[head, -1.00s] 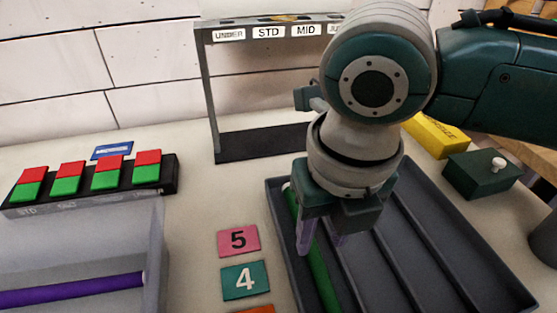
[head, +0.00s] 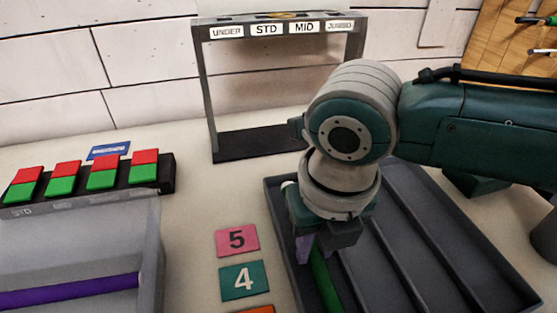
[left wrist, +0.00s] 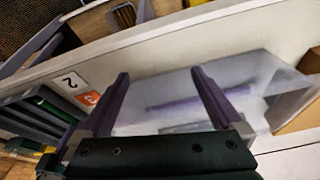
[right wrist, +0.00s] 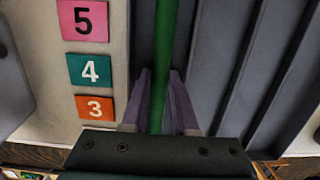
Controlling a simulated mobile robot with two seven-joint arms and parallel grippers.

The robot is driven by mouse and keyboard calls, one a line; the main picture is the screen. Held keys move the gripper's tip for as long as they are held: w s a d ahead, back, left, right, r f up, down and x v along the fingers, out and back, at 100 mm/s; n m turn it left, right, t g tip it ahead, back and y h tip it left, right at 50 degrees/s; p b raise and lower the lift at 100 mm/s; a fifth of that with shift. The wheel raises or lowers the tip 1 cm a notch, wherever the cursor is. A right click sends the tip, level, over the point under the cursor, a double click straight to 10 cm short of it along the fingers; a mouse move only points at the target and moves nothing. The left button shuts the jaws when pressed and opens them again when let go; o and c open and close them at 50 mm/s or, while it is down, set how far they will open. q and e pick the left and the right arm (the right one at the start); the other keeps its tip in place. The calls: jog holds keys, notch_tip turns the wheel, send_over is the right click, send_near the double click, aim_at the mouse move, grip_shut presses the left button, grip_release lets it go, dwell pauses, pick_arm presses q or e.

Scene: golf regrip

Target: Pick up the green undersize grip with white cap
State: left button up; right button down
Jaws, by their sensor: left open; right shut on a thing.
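The green grip (head: 325,284) lies lengthwise in the leftmost channel of the dark grey tray (head: 432,232). A small white end shows at its far end (head: 287,184) in the head view. My right gripper (head: 306,250) is shut on the green grip near the tray. The right wrist view shows the purple fingers (right wrist: 160,88) on both sides of the green grip (right wrist: 165,45). My left gripper (left wrist: 160,80) is open and empty, seen in the left wrist view over a translucent bin.
A rack (head: 203,90) labelled UNDER, STD, MID and JUMBO stands at the back. A grey bin (head: 150,255) holding a purple grip (head: 70,291) is at the left, beside red and green blocks (head: 102,174). Number cards 5 (head: 237,240) and 4 (head: 244,281) lie between bin and tray.

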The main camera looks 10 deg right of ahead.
dwell(0.4)
pick_arm(q)
jog(key=shift+d+r, duration=0.1)
jog(key=shift+r, duration=0.05)
pick_arm(e)
jog(key=shift+r, duration=0.6)
pick_arm(q)
notch_tip(320, 180, up, 2)
jog(key=p, duration=0.2)
jog(key=shift+r+p, duration=0.25)
jog(key=shift+p, duration=0.15)
pick_arm(e)
notch_tip(320, 180, up, 19)
notch_tip(320, 180, up, 5)
jog(key=p, duration=0.6)
send_over(315, 253)
pick_arm(q)
notch_tip(315, 253, up, 6)
pick_arm(e)
jog(key=shift+f, duration=0.1)
jog(key=shift+w, duration=0.1)
